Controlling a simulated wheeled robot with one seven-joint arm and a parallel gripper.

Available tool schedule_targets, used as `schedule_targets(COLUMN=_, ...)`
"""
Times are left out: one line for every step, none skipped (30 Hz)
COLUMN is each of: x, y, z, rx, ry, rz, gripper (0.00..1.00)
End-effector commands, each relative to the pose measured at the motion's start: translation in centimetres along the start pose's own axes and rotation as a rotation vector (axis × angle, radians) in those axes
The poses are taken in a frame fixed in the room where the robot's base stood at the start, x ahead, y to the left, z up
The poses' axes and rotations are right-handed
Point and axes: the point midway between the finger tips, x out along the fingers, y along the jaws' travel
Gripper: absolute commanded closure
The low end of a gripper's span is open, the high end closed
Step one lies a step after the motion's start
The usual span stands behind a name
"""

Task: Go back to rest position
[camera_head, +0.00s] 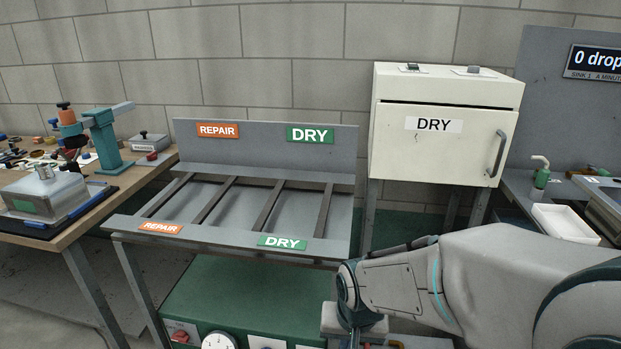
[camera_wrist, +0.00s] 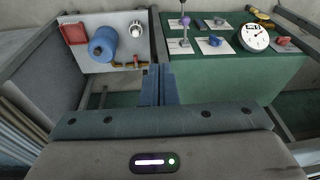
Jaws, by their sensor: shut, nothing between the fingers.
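My gripper (camera_wrist: 157,72) shows in the wrist view as two dark blue fingers pressed together, with nothing between them. It points over the gap between a light board with parts and a green panel. In the head view my arm reaches in from the right edge, its wrist low at the middle right in front of the rack. The fingertips cannot be made out there.
A grey slatted rack (camera_head: 193,171) with REPAIR and DRY labels stands empty at the centre. A white DRY cabinet (camera_head: 436,150) stands behind my arm. A cluttered workbench (camera_head: 90,222) is at the left. Low down is a green panel (camera_wrist: 216,79) with a gauge (camera_wrist: 254,38). A white tray (camera_head: 564,224) is at the right.

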Motion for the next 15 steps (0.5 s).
schedule_targets(x=-3.8, y=0.7, z=-0.5, rx=0.001, ry=0.012, rz=0.000, gripper=1.00)
schedule_targets(x=-5.1, y=1.1, z=-0.5, rx=-0.004, ry=0.014, rz=0.001, gripper=1.00)
schedule_targets(x=-6.9, y=1.7, z=-0.4, rx=-0.010, ry=0.018, rz=0.003, gripper=1.00)
schedule_targets(x=-8.2, y=2.1, z=-0.4, rx=-0.013, ry=0.021, rz=0.005, gripper=1.00)
schedule_targets(x=-9.5, y=2.5, z=-0.3, rx=-0.018, ry=0.024, rz=0.007, gripper=1.00)
schedule_targets(x=-11.2, y=3.1, z=-0.2, rx=-0.024, ry=0.029, rz=0.010, gripper=1.00)
schedule_targets(x=-12.5, y=3.5, z=-0.1, rx=-0.028, ry=0.031, rz=0.013, gripper=1.00)
schedule_targets(x=-13.8, y=3.9, z=-0.1, rx=-0.033, ry=0.034, rz=0.016, gripper=1.00)
schedule_targets(x=-15.4, y=4.4, z=0.1, rx=-0.038, ry=0.038, rz=0.020, gripper=1.00)
schedule_targets(x=-16.6, y=4.7, z=0.3, rx=-0.042, ry=0.041, rz=0.022, gripper=1.00)
schedule_targets(x=-17.7, y=5.1, z=0.4, rx=-0.047, ry=0.044, rz=0.026, gripper=1.00)
schedule_targets(x=-19.0, y=5.5, z=0.7, rx=-0.052, ry=0.046, rz=0.030, gripper=1.00)
schedule_targets(x=-19.9, y=5.7, z=0.8, rx=-0.056, ry=0.049, rz=0.033, gripper=1.00)
schedule_targets(x=-20.7, y=6.0, z=1.0, rx=-0.060, ry=0.049, rz=0.036, gripper=1.00)
schedule_targets(x=-21.6, y=6.3, z=1.2, rx=-0.065, ry=0.051, rz=0.040, gripper=1.00)
